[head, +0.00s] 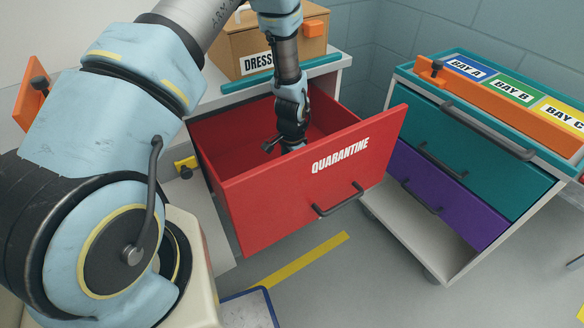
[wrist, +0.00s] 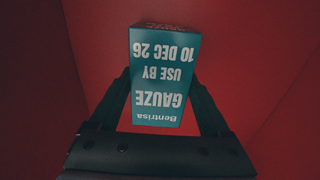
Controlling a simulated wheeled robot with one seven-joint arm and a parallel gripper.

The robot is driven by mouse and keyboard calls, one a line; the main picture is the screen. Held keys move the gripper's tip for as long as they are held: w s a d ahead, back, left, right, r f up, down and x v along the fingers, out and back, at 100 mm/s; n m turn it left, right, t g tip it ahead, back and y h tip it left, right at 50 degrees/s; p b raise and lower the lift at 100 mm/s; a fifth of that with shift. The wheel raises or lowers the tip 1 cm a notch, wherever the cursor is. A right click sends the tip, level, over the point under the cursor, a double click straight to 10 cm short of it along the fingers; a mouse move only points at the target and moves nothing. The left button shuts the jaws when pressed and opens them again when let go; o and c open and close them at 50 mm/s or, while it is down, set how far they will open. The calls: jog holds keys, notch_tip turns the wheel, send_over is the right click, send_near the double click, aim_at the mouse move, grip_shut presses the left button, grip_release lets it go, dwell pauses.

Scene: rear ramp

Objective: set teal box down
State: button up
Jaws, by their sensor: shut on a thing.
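The teal box (wrist: 160,85) shows in the wrist view, upside down in the picture, with white print reading "Bentrisa GAUZE USE BY 10 DEC 26". My gripper (wrist: 164,92) has one finger on each side of it and is shut on it. In the head view my gripper's end (head: 290,140) reaches down inside the open red drawer (head: 300,185) marked "QUARANTINE". The drawer's front hides the fingers and the box there. Red surfaces surround the box in the wrist view; I cannot tell whether it touches the drawer floor.
A cardboard box (head: 235,45) marked "DRESS…" stands on the cabinet behind the drawer. To the right is a cart with a teal drawer (head: 470,150), a purple drawer (head: 445,195) and an orange-edged top with bay labels (head: 510,92). Grey floor with a yellow stripe (head: 300,262) lies in front.

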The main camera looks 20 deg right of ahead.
jog(key=shift+f, duration=0.15)
jog(key=o, duration=1.5)
notch_tip(320, 180, up, 12)
jog(key=b, duration=0.2)
